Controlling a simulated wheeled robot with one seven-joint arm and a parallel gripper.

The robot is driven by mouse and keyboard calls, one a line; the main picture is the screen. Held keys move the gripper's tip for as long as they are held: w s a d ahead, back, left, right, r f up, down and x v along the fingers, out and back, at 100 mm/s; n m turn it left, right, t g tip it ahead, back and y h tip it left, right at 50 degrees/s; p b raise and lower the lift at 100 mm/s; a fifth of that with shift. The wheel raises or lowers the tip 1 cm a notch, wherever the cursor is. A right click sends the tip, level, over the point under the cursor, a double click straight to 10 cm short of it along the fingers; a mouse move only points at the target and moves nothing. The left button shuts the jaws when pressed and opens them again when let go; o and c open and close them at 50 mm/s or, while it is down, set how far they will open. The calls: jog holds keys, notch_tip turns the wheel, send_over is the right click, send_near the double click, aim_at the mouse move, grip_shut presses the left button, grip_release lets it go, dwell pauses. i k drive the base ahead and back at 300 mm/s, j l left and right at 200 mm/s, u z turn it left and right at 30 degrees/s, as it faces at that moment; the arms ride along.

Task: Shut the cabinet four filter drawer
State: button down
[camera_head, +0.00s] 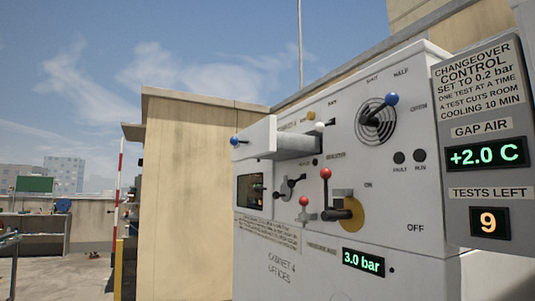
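The white cabinet (350,235) has lettering low on its face that seems to read "CABINET 4". A box-like drawer (255,140) sticks out from the upper left of its face, pulled open. I take it for the filter drawer, though its label is too small to read. A blue knob (234,141) shows at the drawer's outer left end. The drawer's grey side (300,147) runs back to the cabinet. My gripper is not in view.
Red-knobbed levers (326,174) stand out below the drawer, and a blue-knobbed lever (391,99) sits on a round dial at upper right. A grey sign panel (485,125) stands at the right. A beige wall (195,190) is behind. Open floor (70,270) shows at far left.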

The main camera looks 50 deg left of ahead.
aim_at(261, 139)
jog(key=u, duration=1.5)
